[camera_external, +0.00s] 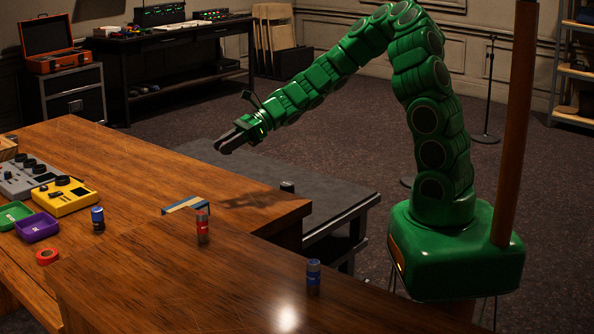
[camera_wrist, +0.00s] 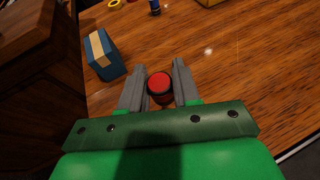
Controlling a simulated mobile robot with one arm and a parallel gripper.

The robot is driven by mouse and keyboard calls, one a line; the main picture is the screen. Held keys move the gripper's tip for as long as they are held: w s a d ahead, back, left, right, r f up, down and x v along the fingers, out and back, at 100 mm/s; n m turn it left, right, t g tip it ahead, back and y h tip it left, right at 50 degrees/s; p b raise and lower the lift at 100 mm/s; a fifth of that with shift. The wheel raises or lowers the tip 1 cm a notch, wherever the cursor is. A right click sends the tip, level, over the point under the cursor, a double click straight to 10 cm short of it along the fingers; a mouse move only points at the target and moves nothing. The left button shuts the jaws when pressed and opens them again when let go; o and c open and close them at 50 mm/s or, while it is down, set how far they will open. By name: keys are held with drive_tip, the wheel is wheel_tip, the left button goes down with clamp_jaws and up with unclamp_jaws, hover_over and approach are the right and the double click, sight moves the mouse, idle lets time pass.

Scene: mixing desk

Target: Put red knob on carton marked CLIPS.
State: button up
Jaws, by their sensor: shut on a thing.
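My gripper (camera_external: 225,146) is raised above the desk in the external view. In the wrist view its grey fingers (camera_wrist: 159,87) are shut on the red knob (camera_wrist: 160,82), which shows a round red top with a dark rim. The knob cannot be made out at the fingertips in the external view. A blue carton with a tan stripe (camera_wrist: 104,52) lies on the desk, ahead and left of the fingers in the wrist view. In the external view the carton (camera_external: 187,204) is partly hidden by the nearer raised desk part. No marking on it is readable.
A red-topped cylinder (camera_external: 203,227) and a blue-topped one (camera_external: 313,277) stand on the nearer desk part. Another blue-topped cylinder (camera_external: 97,219), a yellow device (camera_external: 64,197), a purple tray (camera_external: 37,228) and a green tray (camera_external: 14,215) are at left. The desk beyond the carton is clear.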

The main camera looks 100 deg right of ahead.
drive_tip(key=a+r+n+g+y, duration=0.2)
drive_tip(key=a+r+n+y, duration=0.1)
drive_tip(key=a, duration=0.9)
wheel_tip(320, 180, up, 2)
drive_tip(key=shift+s+a+r+n+y, duration=0.15)
drive_tip(key=shift+a+r+n+y, duration=0.1)
drive_tip(key=shift+n+y, duration=0.2)
drive_tip(key=s+a+r+n+g, duration=0.1)
drive_tip(key=a, duration=0.2)
drive_tip(key=s+a+r+n+g+y, duration=0.1)
drive_tip(key=a+g, duration=0.1)
drive_tip(key=a, duration=0.2)
drive_tip(key=s+a+r+n+g+y, duration=0.1)
drive_tip(key=a, duration=0.2)
drive_tip(key=shift+s+a+n, duration=0.25)
drive_tip(key=shift+s+n, duration=0.1)
hover_over(190, 205)
wheel_tip(190, 205, down, 8)
drive_tip(key=shift+a+f, duration=0.1)
drive_tip(key=shift+f, duration=0.15)
drive_tip(key=shift+w+f, duration=0.7)
drive_tip(key=shift+f, duration=0.05)
drive_tip(key=shift+s+f, duration=0.1)
drive_tip(key=shift+f, duration=1.3)
drive_tip(key=shift+f, duration=0.15)
drive_tip(key=o, duration=1)
